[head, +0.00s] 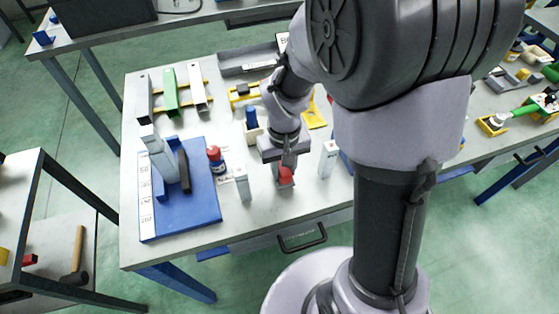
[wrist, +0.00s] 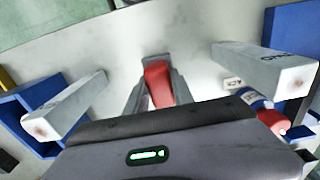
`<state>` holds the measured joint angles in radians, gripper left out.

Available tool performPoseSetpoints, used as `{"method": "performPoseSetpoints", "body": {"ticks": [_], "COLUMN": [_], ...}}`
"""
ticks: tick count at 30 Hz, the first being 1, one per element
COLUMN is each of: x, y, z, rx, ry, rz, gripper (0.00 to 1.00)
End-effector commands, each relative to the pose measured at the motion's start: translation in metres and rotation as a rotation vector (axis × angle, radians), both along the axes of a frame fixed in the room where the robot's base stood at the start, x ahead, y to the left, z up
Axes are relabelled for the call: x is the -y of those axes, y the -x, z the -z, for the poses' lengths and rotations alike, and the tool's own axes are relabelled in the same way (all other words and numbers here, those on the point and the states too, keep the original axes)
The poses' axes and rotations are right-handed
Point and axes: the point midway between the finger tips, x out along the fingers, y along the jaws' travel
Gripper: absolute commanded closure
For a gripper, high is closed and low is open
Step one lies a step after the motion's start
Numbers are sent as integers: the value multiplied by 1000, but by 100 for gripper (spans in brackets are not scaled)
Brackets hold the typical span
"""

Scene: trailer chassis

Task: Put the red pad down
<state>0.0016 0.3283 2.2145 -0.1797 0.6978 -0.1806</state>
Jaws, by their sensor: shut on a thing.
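The red pad (head: 286,174) is in my gripper, low over the front part of the table (head: 270,213) in the head view. In the wrist view the red pad (wrist: 158,84) sits between the two grey fingers of my gripper (wrist: 156,80), which is shut on it. Whether the pad touches the table top is hard to tell. My gripper also shows in the head view (head: 287,172), pointing down, between two upright light-grey posts.
The posts stand close on the left (head: 242,184) and right (head: 327,158) of my gripper. A red-capped bottle (head: 216,160) and a blue board (head: 205,205) lie further left. A drawer handle (head: 303,240) is below the front edge. Bare table top lies around the gripper.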

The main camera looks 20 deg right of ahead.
Motion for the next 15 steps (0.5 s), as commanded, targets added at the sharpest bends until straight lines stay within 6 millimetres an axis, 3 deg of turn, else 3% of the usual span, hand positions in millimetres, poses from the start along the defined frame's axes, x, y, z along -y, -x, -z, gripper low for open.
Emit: {"method": "performPoseSetpoints", "body": {"ticks": [1, 2, 12, 13, 15], "x": [0, 0, -1, -1, -1], "y": [0, 0, 0, 0, 0], "z": [16, 19, 20, 19, 19], "rx": [-1, -1, 1, 1, 0], "ry": [0, 0, 0, 0, 0], "rz": [-1, -1, -1, -1, -1], "gripper": [100, 100, 100, 65, 51]}}
